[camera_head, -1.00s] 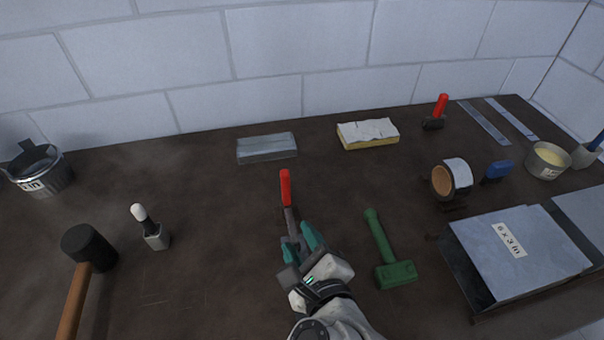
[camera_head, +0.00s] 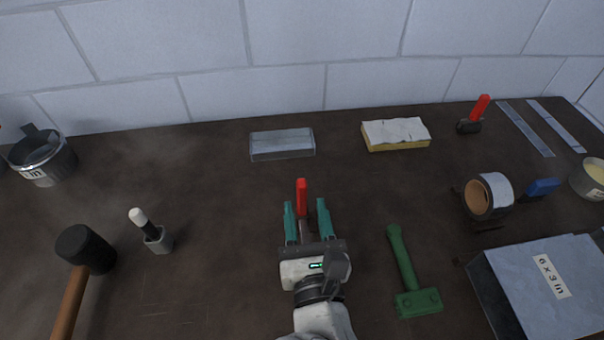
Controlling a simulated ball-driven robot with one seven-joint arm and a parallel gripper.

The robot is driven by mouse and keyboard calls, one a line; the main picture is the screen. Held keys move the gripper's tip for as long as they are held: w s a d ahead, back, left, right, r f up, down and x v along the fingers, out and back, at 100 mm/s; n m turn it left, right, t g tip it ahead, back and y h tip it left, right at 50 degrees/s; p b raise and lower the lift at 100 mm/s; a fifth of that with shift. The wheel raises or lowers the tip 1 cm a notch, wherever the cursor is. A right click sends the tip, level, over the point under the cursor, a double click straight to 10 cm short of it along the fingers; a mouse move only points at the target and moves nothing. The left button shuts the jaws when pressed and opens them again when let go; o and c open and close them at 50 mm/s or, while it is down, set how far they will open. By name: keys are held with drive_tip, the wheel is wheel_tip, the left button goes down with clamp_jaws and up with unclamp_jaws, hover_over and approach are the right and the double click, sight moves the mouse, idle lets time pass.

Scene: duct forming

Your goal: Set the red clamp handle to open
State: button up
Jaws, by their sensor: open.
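A red clamp handle (camera_head: 302,196) stands out in the middle of the dark bench, pointing toward the back wall. Its lower part and the clamp body are mostly hidden by my gripper. My gripper (camera_head: 306,206) is open, with one teal finger on each side of the handle's lower part. I cannot tell whether either finger touches it. A second red handle (camera_head: 481,106) on a dark base stands at the back right.
A grey block (camera_head: 282,144) and a yellow-white block (camera_head: 396,134) lie behind. A tape roll (camera_head: 488,195) and a labelled box (camera_head: 520,275) are at right; a black mallet (camera_head: 84,247) is left.

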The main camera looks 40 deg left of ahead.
sight(303, 196)
drive_tip(key=p+x, duration=0.1)
drive_tip(key=x, duration=0.6)
drive_tip(key=shift+c, duration=0.3)
clamp_jaws()
idle(0.4)
